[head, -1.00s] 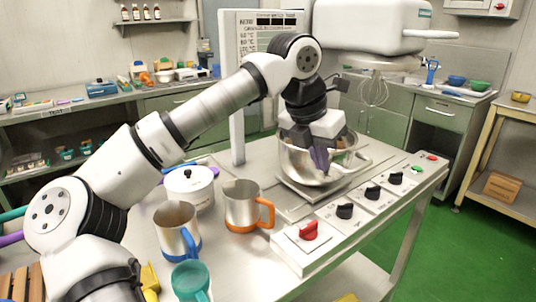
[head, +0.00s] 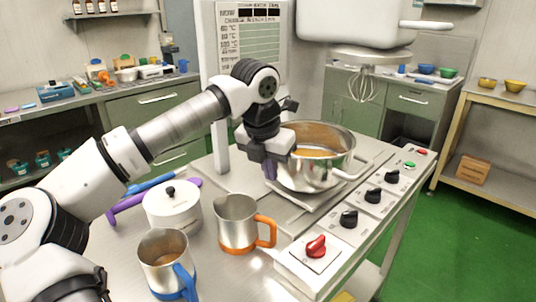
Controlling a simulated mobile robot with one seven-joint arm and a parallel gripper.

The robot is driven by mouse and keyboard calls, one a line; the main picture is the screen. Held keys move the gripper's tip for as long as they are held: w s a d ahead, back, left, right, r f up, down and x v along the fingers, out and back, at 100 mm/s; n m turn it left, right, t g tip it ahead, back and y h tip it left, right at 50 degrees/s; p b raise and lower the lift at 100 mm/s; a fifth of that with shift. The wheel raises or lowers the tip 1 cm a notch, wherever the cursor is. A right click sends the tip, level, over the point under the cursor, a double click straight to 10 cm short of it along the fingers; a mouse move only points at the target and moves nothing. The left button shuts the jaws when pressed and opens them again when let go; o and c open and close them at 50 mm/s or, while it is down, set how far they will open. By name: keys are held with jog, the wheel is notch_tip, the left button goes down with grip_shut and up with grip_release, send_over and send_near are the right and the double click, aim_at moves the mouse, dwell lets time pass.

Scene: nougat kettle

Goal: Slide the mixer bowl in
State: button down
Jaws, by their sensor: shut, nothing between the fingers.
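The steel mixer bowl (head: 330,178) stands upright on a flat plate (head: 297,197) on the table. Some orange-brown content (head: 315,153) shows inside it. The whisk is outside the bowl.
A white lidded pot (head: 172,210), an orange-handled jug (head: 237,225) and a blue-handled jug (head: 165,262) stand left and in front of the bowl. A panel with a red knob (head: 316,246) and several black knobs runs along the right edge. A display board (head: 245,60) stands behind my arm.

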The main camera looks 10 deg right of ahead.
jog(key=w+d+f+p, duration=0.2)
jog(key=w+d+f, duration=0.1)
jog(key=shift+w+d+f, duration=0.15)
jog(key=shift+w+f, duration=0.1)
jog(key=shift+w, duration=0.15)
jog(key=shift+d, duration=0.1)
